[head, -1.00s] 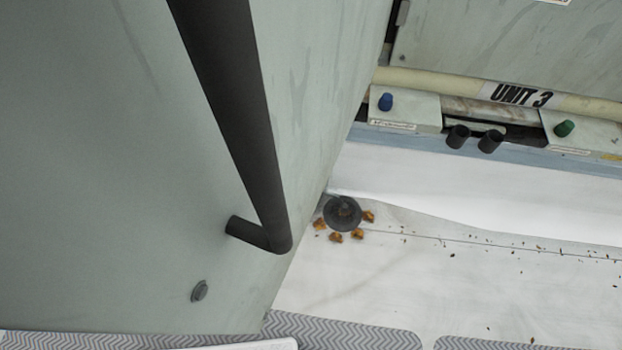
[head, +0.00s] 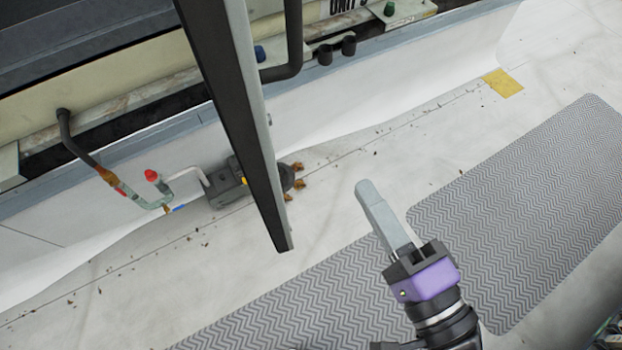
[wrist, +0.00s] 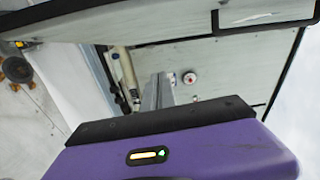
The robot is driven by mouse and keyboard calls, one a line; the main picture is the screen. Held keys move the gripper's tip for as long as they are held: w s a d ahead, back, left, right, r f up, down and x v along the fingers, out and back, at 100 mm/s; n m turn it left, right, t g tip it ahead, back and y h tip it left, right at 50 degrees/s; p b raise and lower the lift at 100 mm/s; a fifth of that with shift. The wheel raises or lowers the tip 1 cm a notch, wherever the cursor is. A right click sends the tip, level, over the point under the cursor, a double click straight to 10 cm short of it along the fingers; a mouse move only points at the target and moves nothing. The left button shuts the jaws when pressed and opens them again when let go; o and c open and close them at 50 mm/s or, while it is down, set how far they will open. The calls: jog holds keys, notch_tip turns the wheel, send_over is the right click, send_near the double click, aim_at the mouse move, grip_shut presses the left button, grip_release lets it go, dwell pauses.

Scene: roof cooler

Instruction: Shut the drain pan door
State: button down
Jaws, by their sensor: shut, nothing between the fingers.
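The open drain pan door (head: 245,110) shows nearly edge-on in the head view, a long panel with a dark edge, standing out from the unit. Its dark bar handle (head: 292,45) is on the right side, partly cut off by the top of the picture. My gripper (head: 366,188), with a purple body and grey fingers, is shut and empty to the right of the door, apart from it. The fingers also show in the wrist view (wrist: 158,92). There, a pale panel (wrist: 130,20) with a dark edge crosses the top; I cannot tell surely if it is the door.
A pipe with a red-knobbed valve (head: 152,176) and a dark pump-like fitting (head: 226,187) lie left of and behind the door. A blue cap (head: 259,53) and green cap (head: 389,8) sit on the unit ledge. Patterned mats (head: 530,215) cover the near floor.

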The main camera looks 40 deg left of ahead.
jog(key=s+a+g+p, duration=0.1)
jog(key=a+p, duration=0.3)
jog(key=a, duration=0.8)
jog(key=shift+s+a+f, duration=0.25)
jog(key=shift+f, duration=0.1)
